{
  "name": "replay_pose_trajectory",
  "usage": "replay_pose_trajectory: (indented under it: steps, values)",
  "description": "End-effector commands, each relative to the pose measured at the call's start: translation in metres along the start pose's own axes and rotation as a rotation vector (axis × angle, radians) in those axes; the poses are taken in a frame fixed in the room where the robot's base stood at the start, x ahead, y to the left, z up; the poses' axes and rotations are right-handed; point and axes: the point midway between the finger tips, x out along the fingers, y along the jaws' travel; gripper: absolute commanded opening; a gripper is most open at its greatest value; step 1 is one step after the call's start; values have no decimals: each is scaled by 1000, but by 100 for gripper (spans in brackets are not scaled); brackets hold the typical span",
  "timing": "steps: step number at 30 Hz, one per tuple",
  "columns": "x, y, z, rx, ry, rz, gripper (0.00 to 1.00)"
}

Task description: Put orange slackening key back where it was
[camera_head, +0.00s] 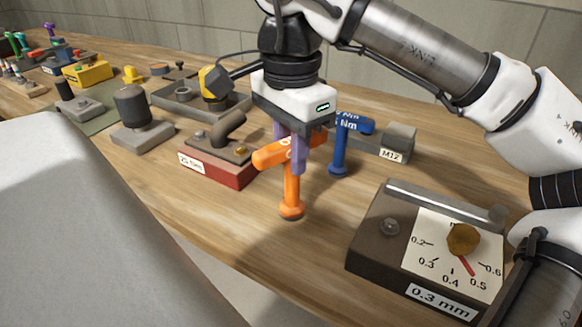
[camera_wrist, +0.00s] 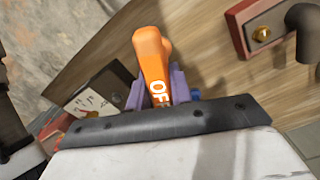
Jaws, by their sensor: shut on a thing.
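The orange slackening key (camera_head: 291,190) has a T-shaped handle and a shaft ending in a wide round foot. My gripper (camera_head: 298,160) is shut on its handle, with the purple fingers either side. The key is upright, its foot at or just above the bench; I cannot tell if it touches. In the wrist view the orange handle (camera_wrist: 154,65) points away from the gripper and shows part of the word "OFF". The purple fingers (camera_wrist: 155,90) flank it there.
A blue key (camera_head: 340,150) stands just right of my gripper. A red-based block marked "25 Nm" (camera_head: 222,165) is to the left. A gauge box marked "0.3 mm" (camera_head: 375,240) is at front right. An M12 block (camera_head: 398,138) lies behind. Bare wood (camera_head: 235,215) is in front.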

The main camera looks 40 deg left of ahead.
Motion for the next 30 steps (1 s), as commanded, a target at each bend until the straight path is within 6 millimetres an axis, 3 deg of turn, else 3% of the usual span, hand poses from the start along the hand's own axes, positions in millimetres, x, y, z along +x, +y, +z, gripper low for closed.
replay_pose_trajectory:
  steps: [5,12,19,20,24,30]
  values:
    - [10,0,0,1,0,0,0]
    - [43,0,0,1,-2,0,0]
    - [45,0,0,0,0,-1,0]
    - [46,0,0,0,0,1,25]
    - [46,0,0,0,0,1,43]
    - [46,0,0,0,0,0,43]
